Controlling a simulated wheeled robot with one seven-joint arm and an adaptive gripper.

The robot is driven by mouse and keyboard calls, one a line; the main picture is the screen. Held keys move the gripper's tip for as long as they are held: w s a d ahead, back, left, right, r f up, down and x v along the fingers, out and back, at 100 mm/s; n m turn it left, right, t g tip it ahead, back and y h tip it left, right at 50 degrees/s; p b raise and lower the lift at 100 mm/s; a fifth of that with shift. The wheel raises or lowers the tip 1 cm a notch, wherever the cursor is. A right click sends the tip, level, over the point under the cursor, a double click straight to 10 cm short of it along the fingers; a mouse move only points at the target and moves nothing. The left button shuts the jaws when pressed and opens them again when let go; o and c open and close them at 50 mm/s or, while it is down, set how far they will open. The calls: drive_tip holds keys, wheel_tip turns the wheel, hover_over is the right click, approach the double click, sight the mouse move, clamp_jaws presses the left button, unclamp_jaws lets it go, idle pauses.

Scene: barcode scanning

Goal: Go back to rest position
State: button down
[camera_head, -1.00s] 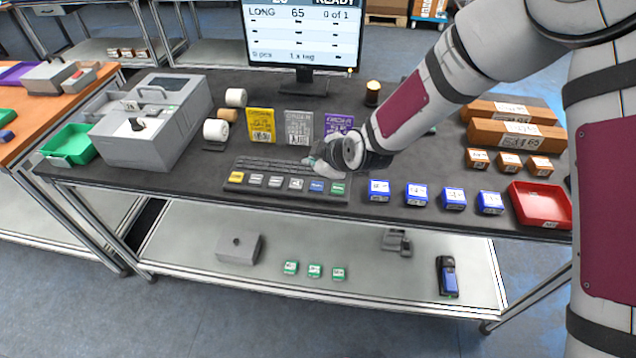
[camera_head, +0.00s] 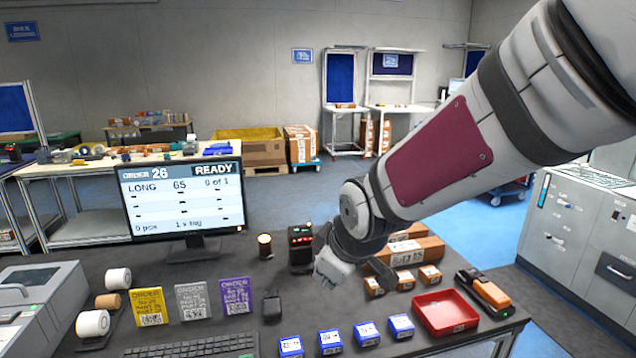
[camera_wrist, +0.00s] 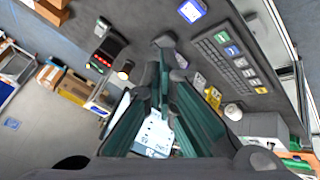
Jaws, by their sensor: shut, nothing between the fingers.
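My gripper (camera_head: 332,268) hangs above the dark table in the head view, in front of the black device with lit red and green marks (camera_head: 300,248). My arm comes in from the upper right. In the wrist view the teal fingers of my gripper (camera_wrist: 165,48) are together, with nothing seen between them. The monitor (camera_head: 182,198) shows ORDER 26, READY, LONG 65 and 0 of 1. It also shows behind the fingers in the wrist view (camera_wrist: 155,138).
Yellow (camera_head: 149,307), grey (camera_head: 193,300) and purple (camera_head: 235,296) order cards stand left of my gripper. The keyboard (camera_head: 195,347) is in front.

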drive_tip(key=s+d+r+m, duration=0.2)
drive_tip(key=s+d+m, duration=0.2)
drive_tip(key=s, duration=0.3)
drive_tip(key=s+d+r+m+h, duration=0.1)
drive_tip(key=s+d+r+m, duration=0.2)
drive_tip(key=s+d, duration=0.4)
drive_tip(key=s+d+r+m+h, duration=0.1)
drive_tip(key=s+d+r+m, duration=0.2)
drive_tip(key=s+d, duration=0.3)
drive_tip(key=shift+s+m+g, duration=0.4)
drive_tip(key=shift+s+m, duration=0.4)
drive_tip(key=shift+s, duration=0.25)
